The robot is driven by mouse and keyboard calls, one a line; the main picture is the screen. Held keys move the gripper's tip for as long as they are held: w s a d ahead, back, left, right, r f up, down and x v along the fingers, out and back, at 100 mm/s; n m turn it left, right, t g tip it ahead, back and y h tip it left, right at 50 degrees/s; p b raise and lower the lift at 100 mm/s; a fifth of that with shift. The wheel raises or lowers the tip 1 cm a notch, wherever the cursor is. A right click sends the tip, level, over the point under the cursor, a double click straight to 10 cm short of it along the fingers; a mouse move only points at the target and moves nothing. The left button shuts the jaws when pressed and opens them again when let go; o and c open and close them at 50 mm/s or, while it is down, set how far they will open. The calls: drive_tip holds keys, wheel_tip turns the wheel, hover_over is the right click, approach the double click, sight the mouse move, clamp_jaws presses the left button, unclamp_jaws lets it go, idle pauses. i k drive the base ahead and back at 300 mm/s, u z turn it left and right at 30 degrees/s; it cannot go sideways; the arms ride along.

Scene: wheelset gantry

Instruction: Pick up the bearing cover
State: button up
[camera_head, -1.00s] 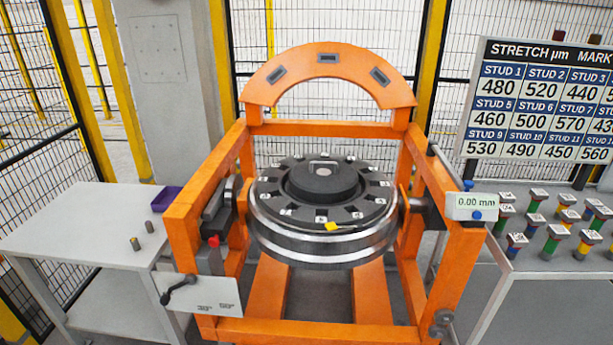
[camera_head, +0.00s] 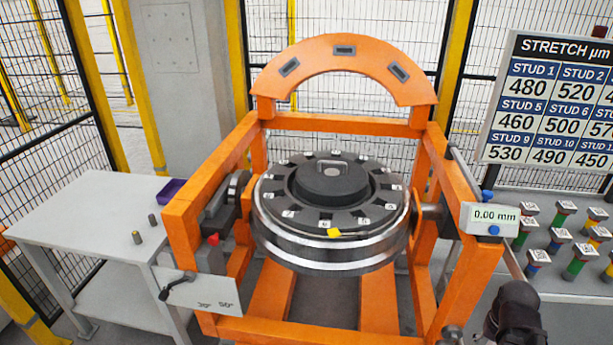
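The bearing cover (camera_head: 331,180) is a dark, round, raised disc with a small light handle (camera_head: 331,168) on top. It sits at the centre of the wheel's flat upper face, inside a ring of dark segments with small white labels. The wheel (camera_head: 325,253) lies face up in the orange gantry frame. A dark, rounded part at the bottom right edge looks like a piece of my own arm. It is well apart from the cover, and no gripper fingers show.
The orange frame (camera_head: 185,225) surrounds the wheel, with an arch (camera_head: 344,62) behind it. A white readout (camera_head: 489,218) sits on its right beam. A grey table (camera_head: 80,215) with a purple bin (camera_head: 171,190) stands left. Several coloured studs (camera_head: 580,260) stand right. The space above the cover is clear.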

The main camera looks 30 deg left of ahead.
sight(324, 183)
drive_tip(key=u, duration=0.5)
drive_tip(key=i, duration=0.5)
drive_tip(key=u, duration=0.2)
